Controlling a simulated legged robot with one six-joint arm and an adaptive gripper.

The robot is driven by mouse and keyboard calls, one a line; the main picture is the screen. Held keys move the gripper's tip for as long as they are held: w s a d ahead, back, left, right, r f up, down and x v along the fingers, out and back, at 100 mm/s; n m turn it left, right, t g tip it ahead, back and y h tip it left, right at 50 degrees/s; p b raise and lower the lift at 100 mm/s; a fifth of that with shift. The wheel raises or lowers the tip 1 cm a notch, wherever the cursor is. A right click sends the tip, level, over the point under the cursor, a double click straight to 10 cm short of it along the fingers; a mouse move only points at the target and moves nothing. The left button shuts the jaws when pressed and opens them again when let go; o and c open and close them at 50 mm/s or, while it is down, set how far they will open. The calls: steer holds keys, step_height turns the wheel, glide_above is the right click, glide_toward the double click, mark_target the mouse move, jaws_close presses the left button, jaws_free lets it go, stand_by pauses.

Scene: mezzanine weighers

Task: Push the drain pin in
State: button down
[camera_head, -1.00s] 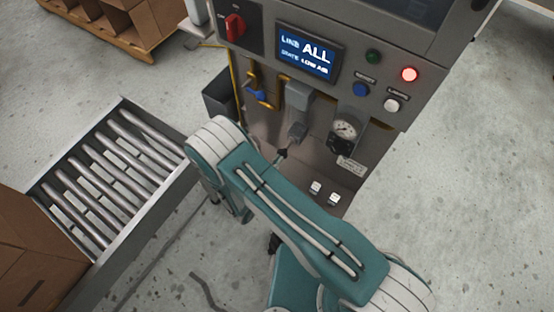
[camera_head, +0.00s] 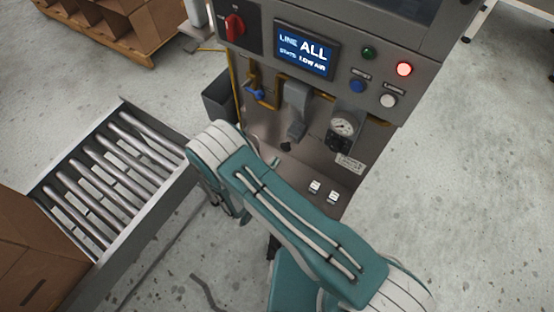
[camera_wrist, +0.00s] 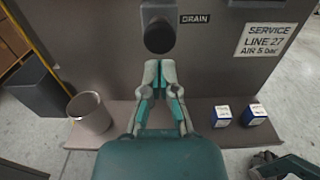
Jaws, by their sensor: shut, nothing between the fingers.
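The DRAIN label (camera_wrist: 195,18) is on the grey panel in the wrist view. Left of it is a dark round-ended part (camera_wrist: 159,38), at the lower end of a grey fitting; I cannot make out a separate pin on it. My gripper (camera_wrist: 158,76) is shut and empty, its fingertips just below the dark part in the picture. Contact cannot be told. In the head view the grey drain fitting (camera_head: 296,104) hangs on the machine front under the screen, and my arm hides most of my gripper.
A grey cup (camera_wrist: 90,112) and two small white-and-blue boxes (camera_wrist: 254,114) stand on the ledge. A pressure gauge (camera_head: 343,126) is right of the fitting, a blue-handled valve (camera_head: 256,92) left. A roller conveyor (camera_head: 110,180) lies left. A red lamp (camera_head: 404,69) is lit.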

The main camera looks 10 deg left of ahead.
steer(key=v, duration=1)
steer(key=shift+a, duration=0.1)
steer(key=w+d+r+m+g+h, duration=0.2)
steer(key=w+d+r+m+g, duration=0.1)
steer(key=d+r+m+g, duration=0.65)
steer(key=w+d+r+m+g+h, duration=0.3)
steer(key=d+r+m, duration=0.35)
steer(key=r, duration=0.65)
steer(key=s+d+r+m+y, duration=0.6)
steer(key=r+m, duration=0.1)
steer(key=r, duration=0.2)
steer(key=s+d+r+m+t+y, duration=0.1)
steer(key=s+d+r+m+y, duration=0.4)
steer(key=r+m, duration=0.3)
step_height(320, 180, up, 2)
steer(key=shift+s+d+r+y, duration=0.15)
steer(key=shift+s+d+y, duration=0.25)
steer(key=shift+s+y, duration=0.15)
steer(key=shift+t, duration=0.25)
